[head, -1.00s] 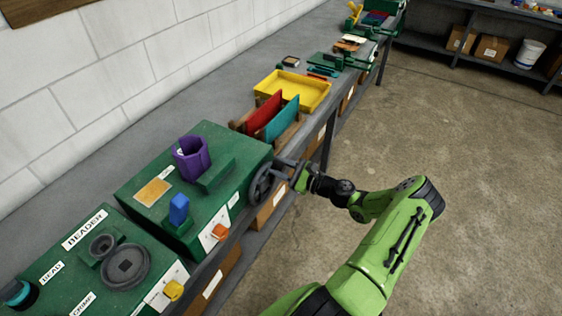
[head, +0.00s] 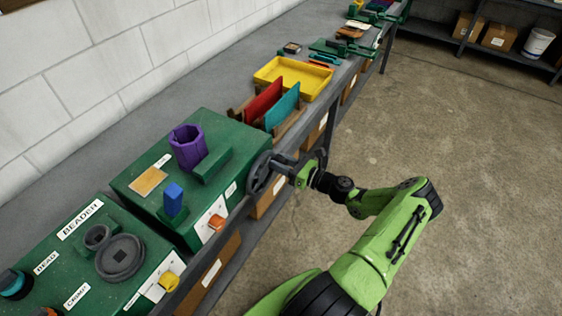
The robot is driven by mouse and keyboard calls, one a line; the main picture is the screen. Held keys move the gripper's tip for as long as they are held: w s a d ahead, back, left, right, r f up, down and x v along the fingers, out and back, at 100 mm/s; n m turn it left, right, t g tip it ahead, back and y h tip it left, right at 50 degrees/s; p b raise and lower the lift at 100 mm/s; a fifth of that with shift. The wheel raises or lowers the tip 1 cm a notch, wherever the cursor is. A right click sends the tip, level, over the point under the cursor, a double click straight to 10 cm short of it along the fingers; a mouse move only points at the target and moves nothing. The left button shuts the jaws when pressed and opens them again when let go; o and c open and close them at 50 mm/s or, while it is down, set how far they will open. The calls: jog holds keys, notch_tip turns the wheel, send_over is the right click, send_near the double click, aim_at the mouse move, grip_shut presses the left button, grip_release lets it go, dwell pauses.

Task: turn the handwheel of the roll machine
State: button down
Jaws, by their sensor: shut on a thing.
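The roll machine (head: 150,203) is a green box on the bench, carrying a purple ring-shaped part, a blue block and a yellow pad. Its dark grey handwheel (head: 257,181) stands upright on the right end face. My gripper (head: 281,164) reaches in from the right and is shut on the handwheel, at the side facing the aisle. The fingers and dark gripper parts partly cover the wheel, so the exact spot of the grip is hard to see.
A green beader machine (head: 50,262) stands nearer on the bench. Beyond the wheel are a wooden rack (head: 287,133) with red and teal sheets and a yellow tray (head: 262,75). An orange switch (head: 216,222) is on the machine's front. The concrete floor at right is clear.

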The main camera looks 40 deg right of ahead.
jog(key=shift+f, duration=0.2)
jog(key=c, duration=1)
grip_release()
jog(key=shift+s, duration=0.1)
jog(key=b+v, duration=0.1)
jog(key=v, duration=1.4)
jog(key=shift+s+d+r, duration=0.1)
jog(key=shift+s, duration=0.25)
